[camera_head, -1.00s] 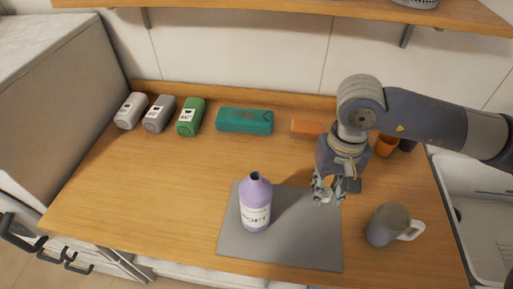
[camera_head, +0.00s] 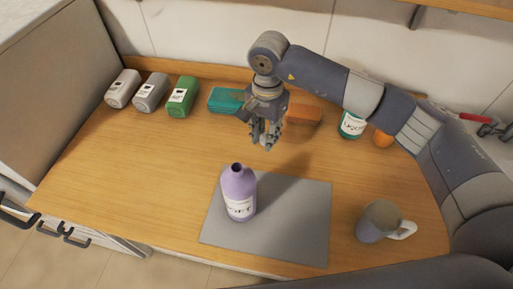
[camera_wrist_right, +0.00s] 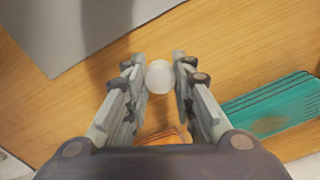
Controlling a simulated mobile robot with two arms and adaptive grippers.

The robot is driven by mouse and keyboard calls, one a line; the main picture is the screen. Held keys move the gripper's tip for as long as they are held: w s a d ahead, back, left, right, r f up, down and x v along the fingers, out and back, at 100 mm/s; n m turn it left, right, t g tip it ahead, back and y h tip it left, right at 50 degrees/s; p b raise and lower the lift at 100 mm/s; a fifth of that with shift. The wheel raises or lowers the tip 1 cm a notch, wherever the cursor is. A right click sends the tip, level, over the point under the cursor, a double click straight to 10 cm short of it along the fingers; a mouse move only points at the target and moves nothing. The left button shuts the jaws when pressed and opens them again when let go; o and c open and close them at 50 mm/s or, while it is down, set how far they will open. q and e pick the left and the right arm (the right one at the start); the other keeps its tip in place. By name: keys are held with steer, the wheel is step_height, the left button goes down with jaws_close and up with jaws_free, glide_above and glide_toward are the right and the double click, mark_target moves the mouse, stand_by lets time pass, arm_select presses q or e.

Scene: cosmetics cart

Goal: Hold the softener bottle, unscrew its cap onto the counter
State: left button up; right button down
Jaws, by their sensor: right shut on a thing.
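The purple softener bottle (camera_head: 239,195) stands upright on the grey mat, and its neck is open and dark at the top. My right gripper (camera_head: 266,142) is behind the bottle, above the wooden counter. In the right wrist view a round whitish cap (camera_wrist_right: 159,76) sits between the fingertips of the right gripper (camera_wrist_right: 159,70), which is shut on it. My left gripper is not in view, and nothing holds the bottle.
The grey mat (camera_head: 290,225) lies at the front of the wooden counter (camera_head: 140,160). Grey and green bottles (camera_head: 182,97) lie back left. A teal box (camera_head: 226,99) and orange box (camera_head: 303,112) lie at the back. A mug (camera_head: 380,220) stands right. The left counter is clear.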

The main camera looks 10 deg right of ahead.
mark_target(265, 156)
step_height(265, 156, down, 3)
steer(key=shift+d+f+p, duration=0.1)
steer(key=shift+p, duration=0.25)
step_height(265, 156, down, 3)
steer(key=shift+p, duration=0.6)
steer(key=shift+f, duration=0.3)
steer(key=shift+f, duration=0.1)
steer(key=shift+f+b, duration=0.1)
steer(key=shift+b, duration=0.2)
steer(key=c, duration=1.3)
jaws_free()
steer(key=shift+c, duration=0.2)
